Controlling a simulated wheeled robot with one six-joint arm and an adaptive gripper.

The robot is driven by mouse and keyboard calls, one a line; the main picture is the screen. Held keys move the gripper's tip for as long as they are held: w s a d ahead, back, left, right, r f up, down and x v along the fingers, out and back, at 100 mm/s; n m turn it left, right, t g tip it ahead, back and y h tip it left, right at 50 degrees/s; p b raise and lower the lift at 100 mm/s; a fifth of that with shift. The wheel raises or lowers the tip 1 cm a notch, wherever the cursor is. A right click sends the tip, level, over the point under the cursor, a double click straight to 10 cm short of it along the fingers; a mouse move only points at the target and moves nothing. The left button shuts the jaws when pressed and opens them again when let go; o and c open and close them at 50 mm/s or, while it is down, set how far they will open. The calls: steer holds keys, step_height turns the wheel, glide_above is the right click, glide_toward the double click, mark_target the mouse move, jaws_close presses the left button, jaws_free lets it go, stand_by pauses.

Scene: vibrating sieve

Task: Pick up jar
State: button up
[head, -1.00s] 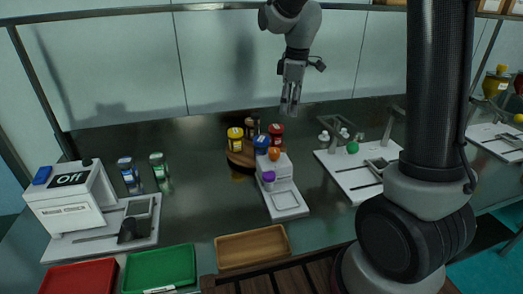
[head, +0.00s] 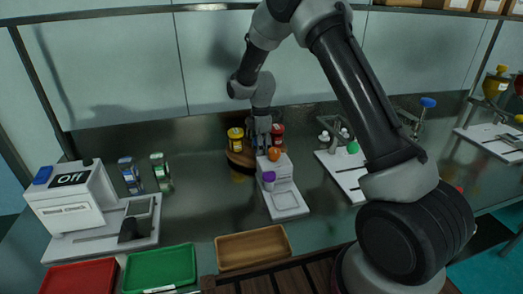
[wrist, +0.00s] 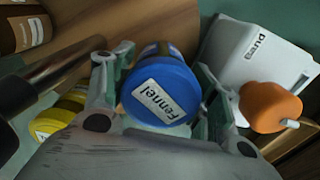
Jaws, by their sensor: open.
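A jar with a blue lid labelled "Fennel" (wrist: 160,92) stands between the open fingers of my gripper (wrist: 160,90) in the wrist view. In the head view my gripper (head: 262,145) is down at the round wooden stand and hides most of this jar. A yellow-lidded jar (head: 235,139) and a red-lidded jar (head: 278,133) stand on the wooden stand (head: 238,157), on either side of my gripper. Part of the yellow jar shows at the lower left in the wrist view (wrist: 55,118).
A white device with an orange knob (head: 274,154) and a purple knob stands just in front of the stand; it is close in the wrist view (wrist: 255,60). Two jars (head: 160,168) stand at left beside a white machine (head: 70,197). A wooden tray (head: 252,247) lies in front.

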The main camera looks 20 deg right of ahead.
steer(key=shift+f, duration=0.85)
steer(key=c, duration=0.7)
steer(key=shift+r, duration=0.1)
